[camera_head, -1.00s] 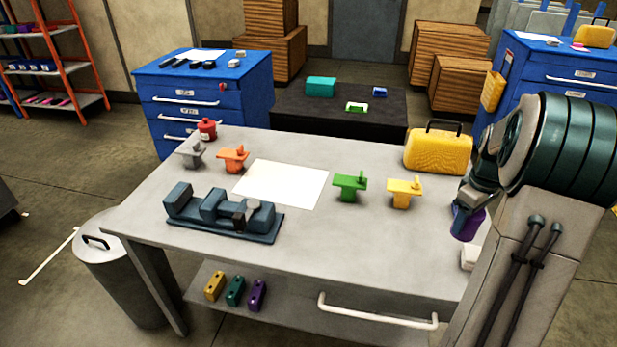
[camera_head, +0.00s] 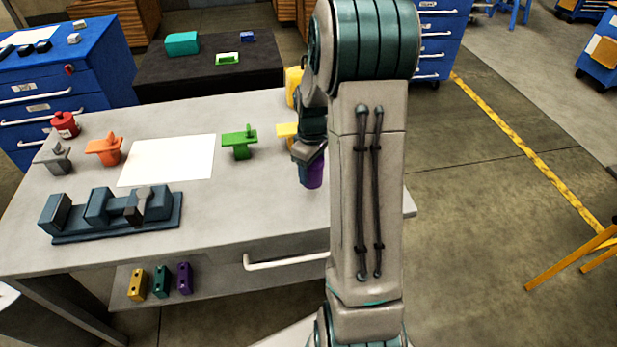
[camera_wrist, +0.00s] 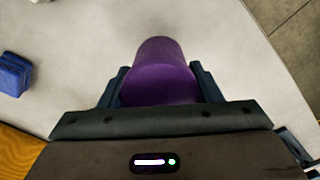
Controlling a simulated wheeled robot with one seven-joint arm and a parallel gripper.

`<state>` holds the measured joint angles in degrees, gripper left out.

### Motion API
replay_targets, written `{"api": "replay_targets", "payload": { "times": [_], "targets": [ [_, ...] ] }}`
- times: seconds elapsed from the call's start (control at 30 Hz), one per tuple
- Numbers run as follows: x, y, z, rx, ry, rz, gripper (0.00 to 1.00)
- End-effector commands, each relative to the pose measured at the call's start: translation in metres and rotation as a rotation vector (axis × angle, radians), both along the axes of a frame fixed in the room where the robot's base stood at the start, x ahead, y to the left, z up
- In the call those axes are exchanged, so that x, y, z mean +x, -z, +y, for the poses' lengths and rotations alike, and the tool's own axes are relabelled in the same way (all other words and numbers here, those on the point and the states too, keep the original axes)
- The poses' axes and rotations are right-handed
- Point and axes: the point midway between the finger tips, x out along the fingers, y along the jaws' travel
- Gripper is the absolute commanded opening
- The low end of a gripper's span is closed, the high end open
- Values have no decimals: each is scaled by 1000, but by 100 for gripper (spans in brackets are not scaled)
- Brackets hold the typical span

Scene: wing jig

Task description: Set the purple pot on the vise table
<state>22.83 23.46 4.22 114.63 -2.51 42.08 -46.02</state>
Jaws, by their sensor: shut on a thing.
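The purple pot (camera_head: 313,173) is held in my gripper (camera_head: 309,160) over the right end of the grey vise table (camera_head: 235,211). The wrist view shows the pot (camera_wrist: 160,75) between the two dark fingers of my gripper (camera_wrist: 160,88), which are shut on it. Pale tabletop lies under and around it, with the floor past an edge at the right. I cannot tell whether the pot touches the table. The blue-grey vise (camera_head: 115,213) stands at the table's front left. My arm hides much of the table's right end.
A yellow fixture (camera_head: 287,131) and yellow case (camera_head: 293,86) are partly hidden behind my arm. The front middle is clear.

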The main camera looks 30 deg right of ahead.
Motion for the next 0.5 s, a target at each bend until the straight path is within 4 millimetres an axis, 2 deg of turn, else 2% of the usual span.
{"api": "replay_targets", "payload": {
  "times": [0.17, 0.33, 0.5],
  "targets": [
    [0, 11, 7, 0, 0, 1, 32],
    [-1, 36, 7, 1, 0, 3, 32],
    [0, 44, 7, -1, 0, 0, 32]
  ]
}}
